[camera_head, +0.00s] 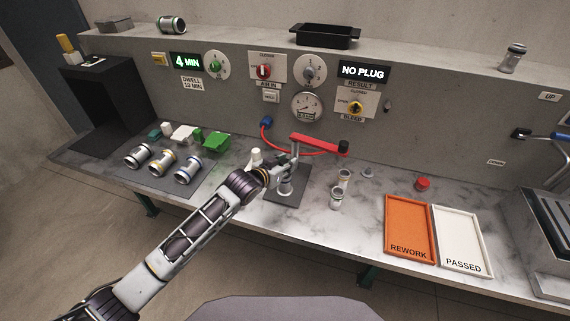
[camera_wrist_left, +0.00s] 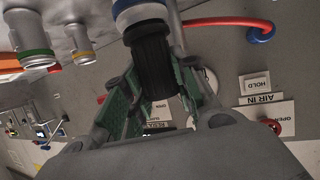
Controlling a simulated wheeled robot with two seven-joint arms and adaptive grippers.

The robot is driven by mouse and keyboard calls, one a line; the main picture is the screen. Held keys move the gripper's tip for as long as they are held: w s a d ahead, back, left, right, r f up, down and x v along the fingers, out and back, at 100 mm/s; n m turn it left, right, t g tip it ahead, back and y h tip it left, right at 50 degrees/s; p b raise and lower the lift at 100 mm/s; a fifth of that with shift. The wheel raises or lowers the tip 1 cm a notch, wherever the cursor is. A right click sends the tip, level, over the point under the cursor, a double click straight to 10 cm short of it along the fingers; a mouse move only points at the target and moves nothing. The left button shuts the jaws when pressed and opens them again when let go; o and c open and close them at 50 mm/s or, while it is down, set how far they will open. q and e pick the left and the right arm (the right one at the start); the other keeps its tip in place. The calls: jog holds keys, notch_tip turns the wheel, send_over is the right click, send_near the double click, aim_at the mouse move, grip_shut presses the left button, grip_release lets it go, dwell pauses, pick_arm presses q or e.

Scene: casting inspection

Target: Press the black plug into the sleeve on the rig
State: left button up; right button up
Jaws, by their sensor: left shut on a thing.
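In the left wrist view, the green-padded fingers are shut on the black plug (camera_wrist_left: 154,65), which looks dark and ribbed. The plug's far end meets a pale cylinder with a blue band, apparently the sleeve (camera_wrist_left: 137,13), at the top edge. How far the plug is inside it cannot be told. The plug is hidden in the head view. My right gripper is not in view.
Several banded castings (camera_head: 188,170) lie on a mat at the left, near a green box (camera_head: 216,140). Two small metal parts (camera_head: 336,199) stand right of the rig. An orange rework tray (camera_head: 409,228) and a white passed tray (camera_head: 461,240) lie further right. A red hose (camera_head: 290,148) runs behind.

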pick_arm(q)
jog(key=shift+f, duration=0.25)
jog(key=o, duration=1)
jog(key=shift+s+a, duration=0.1)
jog(key=shift+s, duration=0.05)
jog(key=v, duration=1.1)
jog(key=shift+s+a+r, duration=0.15)
jog(key=shift+s+r, duration=0.05)
jog(key=shift+r, duration=0.05)
dwell(0.3)
